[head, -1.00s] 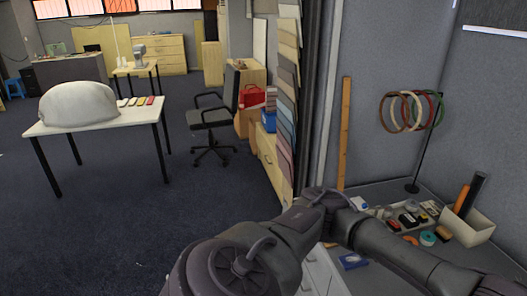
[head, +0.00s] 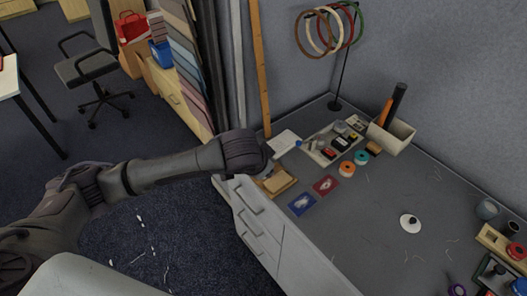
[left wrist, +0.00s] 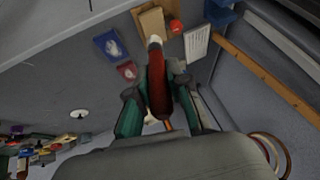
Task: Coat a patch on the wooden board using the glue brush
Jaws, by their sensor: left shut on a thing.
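The wooden board (head: 280,181) lies on the grey desk near its left edge, partly hidden by my left wrist. It also shows at the top of the left wrist view (left wrist: 152,22). My left gripper (left wrist: 158,88) is shut on the glue brush (left wrist: 157,80), which has a dark red handle and a pale tip. In the left wrist view the tip appears just below the board's near edge; I cannot tell whether they touch. In the head view the gripper's fingers and the brush are hidden behind my wrist. My right gripper is out of view.
A blue card (head: 302,204) and a red card (head: 326,185) lie beside the board, with a notepad (head: 284,142) behind. A tool tray (head: 334,140), tape rolls and a ring stand (head: 336,104) stand further back. The desk's middle is mostly clear.

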